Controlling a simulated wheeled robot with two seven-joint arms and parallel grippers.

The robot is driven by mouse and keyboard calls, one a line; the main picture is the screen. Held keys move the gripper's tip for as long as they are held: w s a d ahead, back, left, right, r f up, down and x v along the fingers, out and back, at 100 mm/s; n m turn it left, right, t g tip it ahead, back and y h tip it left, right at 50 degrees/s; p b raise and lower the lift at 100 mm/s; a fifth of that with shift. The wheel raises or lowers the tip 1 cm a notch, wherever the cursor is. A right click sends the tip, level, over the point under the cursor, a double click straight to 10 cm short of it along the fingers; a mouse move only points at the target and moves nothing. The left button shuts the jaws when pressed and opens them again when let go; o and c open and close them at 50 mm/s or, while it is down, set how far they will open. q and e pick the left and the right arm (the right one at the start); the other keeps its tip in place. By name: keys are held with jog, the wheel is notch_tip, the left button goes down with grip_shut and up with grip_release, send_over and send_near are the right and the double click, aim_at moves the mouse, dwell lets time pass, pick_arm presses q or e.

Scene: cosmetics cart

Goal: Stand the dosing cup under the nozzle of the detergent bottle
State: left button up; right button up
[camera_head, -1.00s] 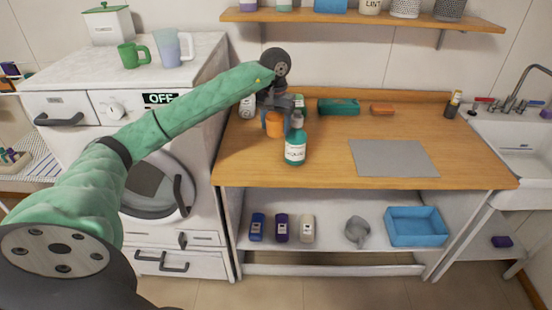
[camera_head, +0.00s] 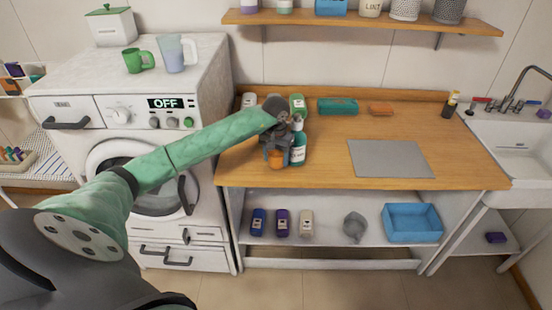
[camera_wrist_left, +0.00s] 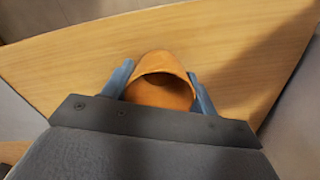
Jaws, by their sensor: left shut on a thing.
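The orange dosing cup (camera_head: 277,164) is between the fingers of my left gripper (camera_head: 277,155), near the front left edge of the wooden counter. The left wrist view shows the cup (camera_wrist_left: 160,82) with its open mouth visible and a blue finger of my left gripper (camera_wrist_left: 160,88) on each side. The teal detergent bottle (camera_head: 298,152) with a white label stands on the counter just right of the gripper, partly hidden by it. Its nozzle is hard to make out in the head view. I cannot tell whether the cup touches the counter. My right gripper is not in view.
A teal box (camera_head: 337,106), an orange block (camera_head: 380,110) and a grey mat (camera_head: 390,159) lie to the right. The washing machine (camera_head: 75,95) is left. The counter's middle is clear.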

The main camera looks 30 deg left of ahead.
pick_arm(q)
jog(key=shift+f, duration=0.85)
jog(key=shift+f, duration=0.1)
jog(key=o, duration=1)
jog(key=shift+o, duration=0.2)
